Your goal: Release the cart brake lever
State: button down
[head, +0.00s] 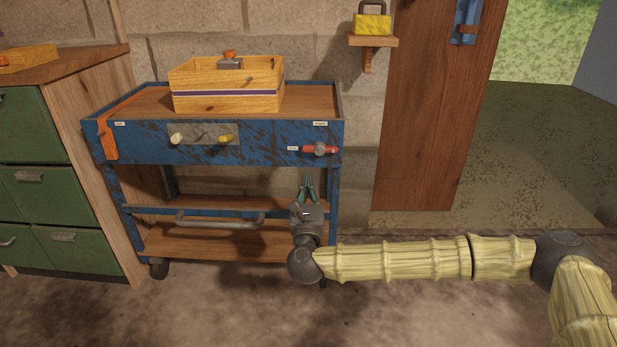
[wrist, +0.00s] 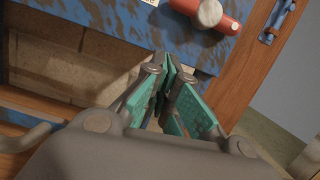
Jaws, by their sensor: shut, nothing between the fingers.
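The blue cart (head: 265,150) stands against the stone wall. Its red brake lever (head: 323,149) is on the right of the front panel, with a grey round hub and lying about level, between small white labels. In the wrist view the red lever (wrist: 232,24) shows at the top right, with its grey hub beside it. My gripper (head: 308,178) is below the lever in the head view, its green-padded fingers pointing up. In the wrist view my gripper (wrist: 168,68) is shut and empty, apart from the lever and just short of the blue panel.
A wooden crate (head: 228,92) sits on the cart top, and an orange strap (head: 108,140) hangs at its left corner. A cream knob (head: 177,138) and a yellow knob (head: 226,139) are on the panel. A grey handle (head: 220,220) runs low across the front. Green drawers (head: 55,195) stand left.

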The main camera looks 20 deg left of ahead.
jog(key=p+v, duration=0.2)
jog(key=v, duration=0.5)
jog(key=shift+s, duration=0.2)
jog(key=shift+f, duration=0.15)
